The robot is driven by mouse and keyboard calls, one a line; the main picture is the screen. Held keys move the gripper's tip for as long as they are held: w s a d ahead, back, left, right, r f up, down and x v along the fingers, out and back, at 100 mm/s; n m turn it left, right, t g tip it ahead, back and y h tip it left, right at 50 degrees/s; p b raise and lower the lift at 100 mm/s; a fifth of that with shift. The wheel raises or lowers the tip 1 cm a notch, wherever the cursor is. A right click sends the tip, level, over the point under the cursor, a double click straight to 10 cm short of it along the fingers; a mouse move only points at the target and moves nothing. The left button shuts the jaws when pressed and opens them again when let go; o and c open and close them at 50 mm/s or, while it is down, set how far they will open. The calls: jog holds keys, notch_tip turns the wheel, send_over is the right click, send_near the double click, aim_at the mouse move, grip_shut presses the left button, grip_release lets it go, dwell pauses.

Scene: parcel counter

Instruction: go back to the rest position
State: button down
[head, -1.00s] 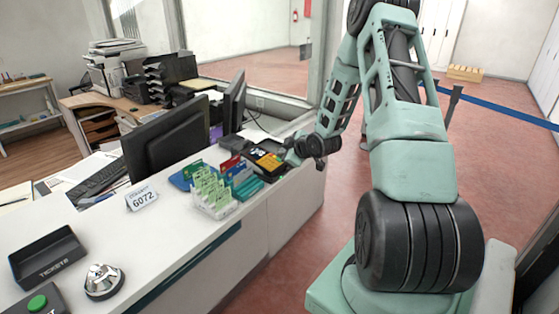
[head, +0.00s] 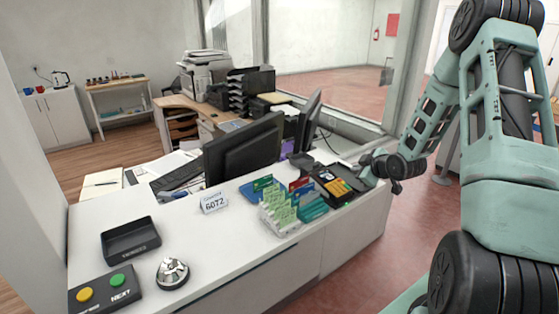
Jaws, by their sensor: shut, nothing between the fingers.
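My arm fills the right side of the head view, with its elbow high and its forearm bent down toward the counter.
On the counter are a leaflet rack (head: 281,212), a number sign (head: 214,202), a black ticket tray (head: 131,240), a bell (head: 172,272) and a button box (head: 105,290). Monitors (head: 243,148) stand behind. Open floor (head: 415,220) lies right of the counter.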

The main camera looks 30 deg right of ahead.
jog(key=w+a+r+g+y+b, duration=0.2)
jog(key=w+a, duration=0.1)
jog(key=a, duration=1.3)
jog(key=s+a+r+n+g+y+b, duration=0.1)
jog(key=s+a+g, duration=0.15)
jog(key=a, duration=0.55)
jog(key=s+a+g+b, duration=0.1)
jog(key=s+a, duration=0.2)
jog(key=a, duration=0.6)
jog(key=s+a+g, duration=0.2)
jog(key=s+a, duration=0.3)
jog(key=s, duration=0.3)
jog(key=s+a+r+g+b, duration=0.1)
jog(key=s+a+g, duration=0.1)
jog(key=s+a, duration=0.3)
jog(key=s+a+r+n+g+b, duration=0.1)
jog(key=s+a, duration=0.4)
jog(key=s, duration=0.8)
jog(key=shift+s+a+g, duration=0.2)
jog(key=shift+a+g, duration=0.2)
jog(key=shift+g, duration=0.05)
jog(key=shift+r, duration=0.1)
